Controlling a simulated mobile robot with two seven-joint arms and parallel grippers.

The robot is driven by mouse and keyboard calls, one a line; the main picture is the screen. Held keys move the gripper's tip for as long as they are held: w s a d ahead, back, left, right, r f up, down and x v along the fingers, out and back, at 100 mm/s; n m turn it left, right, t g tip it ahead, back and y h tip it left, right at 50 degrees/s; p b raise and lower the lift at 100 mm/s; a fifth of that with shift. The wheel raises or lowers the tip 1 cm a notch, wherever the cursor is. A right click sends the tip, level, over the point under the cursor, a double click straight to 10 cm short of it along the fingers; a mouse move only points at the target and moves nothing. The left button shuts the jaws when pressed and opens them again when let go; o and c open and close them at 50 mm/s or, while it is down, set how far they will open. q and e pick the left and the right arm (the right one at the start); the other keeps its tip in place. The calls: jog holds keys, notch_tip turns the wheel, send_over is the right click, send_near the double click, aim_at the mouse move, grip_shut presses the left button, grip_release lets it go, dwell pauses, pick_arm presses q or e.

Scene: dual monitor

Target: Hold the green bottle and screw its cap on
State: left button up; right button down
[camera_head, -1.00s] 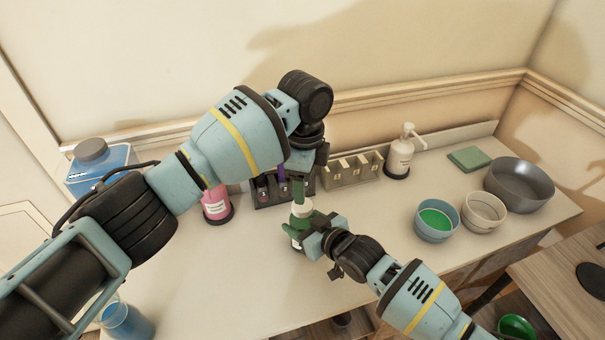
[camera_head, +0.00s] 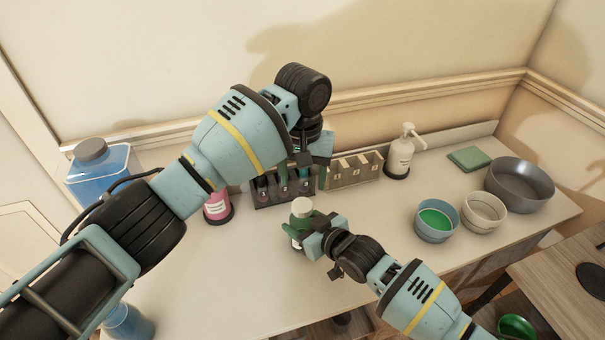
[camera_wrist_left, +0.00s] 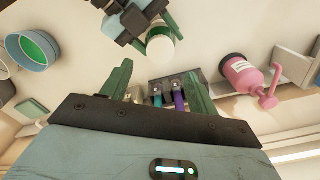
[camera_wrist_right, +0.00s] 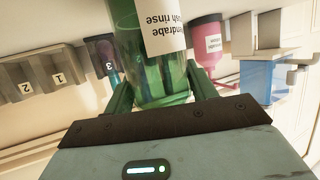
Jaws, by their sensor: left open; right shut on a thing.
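The green bottle (camera_head: 297,228) stands upright near the middle of the counter, with a white cap (camera_head: 301,206) on its top. My right gripper (camera_head: 305,232) is shut on the bottle's body. In the right wrist view the green bottle (camera_wrist_right: 155,75) with a white label sits between the fingers. My left gripper (camera_head: 295,186) is open and empty, behind and above the bottle and clear of the cap. The left wrist view shows the white cap (camera_wrist_left: 161,46) beyond the open fingertips. Whether the cap is fully tight cannot be told.
A dark rack with small vials (camera_head: 270,198) and a numbered beige box (camera_head: 352,170) stand behind the bottle. A pink bottle (camera_head: 217,208) is left. A pump bottle (camera_head: 400,155), bowls (camera_head: 437,222) and a grey pan (camera_head: 519,187) are right. Counter between is clear.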

aim_at(303, 205)
pick_arm(q)
jog(key=shift+n, duration=0.8)
jog(key=shift+f, duration=4)
jog(key=c, duration=1)
jog(key=shift+m, duration=1)
jog(key=o, duration=1.2)
jog(key=shift+c, duration=0.2)
